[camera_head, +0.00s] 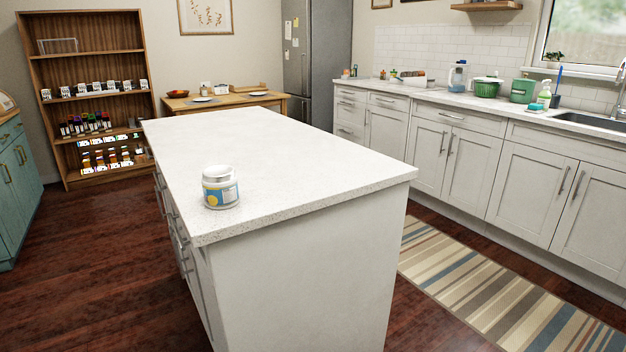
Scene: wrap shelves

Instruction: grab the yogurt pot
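The yogurt pot (221,189) looks like a small white tub with a blue and yellow label and a pale lid. It stands upright on the near left part of the white speckled island top (290,160), close to the left edge. Nothing touches it. Neither of my grippers shows in the head view.
The rest of the island top is bare. A striped rug (500,295) lies to the right, before white cabinets (455,150). A wooden shelf (95,65) with small items and a wooden table (225,104) stand behind. Dark wood floor (85,260) is open on the left.

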